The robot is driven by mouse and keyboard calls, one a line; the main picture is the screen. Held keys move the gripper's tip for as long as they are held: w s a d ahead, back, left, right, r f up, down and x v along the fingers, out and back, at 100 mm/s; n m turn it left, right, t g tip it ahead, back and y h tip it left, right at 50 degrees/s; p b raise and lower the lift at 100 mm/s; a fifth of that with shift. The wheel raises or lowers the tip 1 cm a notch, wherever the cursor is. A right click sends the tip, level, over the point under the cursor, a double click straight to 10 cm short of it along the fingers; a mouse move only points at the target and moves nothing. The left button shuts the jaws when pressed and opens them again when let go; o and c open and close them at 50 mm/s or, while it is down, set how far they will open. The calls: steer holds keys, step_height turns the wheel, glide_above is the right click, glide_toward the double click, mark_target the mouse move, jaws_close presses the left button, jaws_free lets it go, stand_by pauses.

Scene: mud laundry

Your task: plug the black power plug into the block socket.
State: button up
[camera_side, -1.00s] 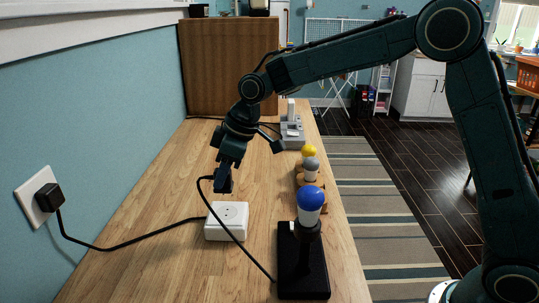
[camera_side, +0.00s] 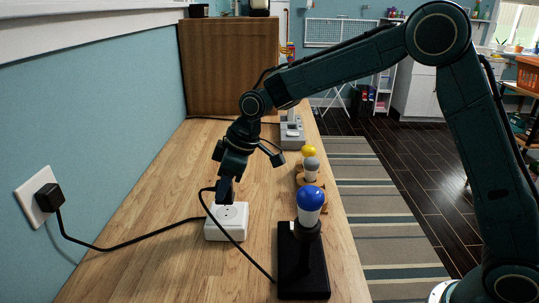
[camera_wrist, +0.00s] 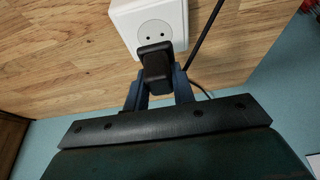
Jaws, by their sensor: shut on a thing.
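The block socket (camera_side: 228,228) is a white box on the wooden worktop, with a round recess on top. It also shows in the wrist view (camera_wrist: 122,20), where its two holes are visible. My gripper (camera_side: 225,188) points down just above the back of the block. In the wrist view my gripper (camera_wrist: 158,88) is shut on the black power plug (camera_wrist: 157,66), which overlaps the block's near edge, beside the holes. The plug's prongs are hidden, and I cannot tell the exact gap to the block. The plug's black cable loops down past the block's front.
A black lamp base (camera_side: 303,270) with a blue bulb (camera_side: 311,198) stands right of the block. A wall outlet (camera_side: 31,199) holds another plug. Free worktop (camera_side: 140,190) lies left.

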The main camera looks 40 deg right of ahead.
mark_target(226, 198)
steer(key=shift+f, duration=1.25)
steer(key=shift+f, duration=0.65)
stand_by(1.4)
steer(key=o, duration=1)
steer(key=v, duration=1.3)
steer(key=shift+s+d+r, duration=0.1)
steer(key=shift+r, duration=0.3)
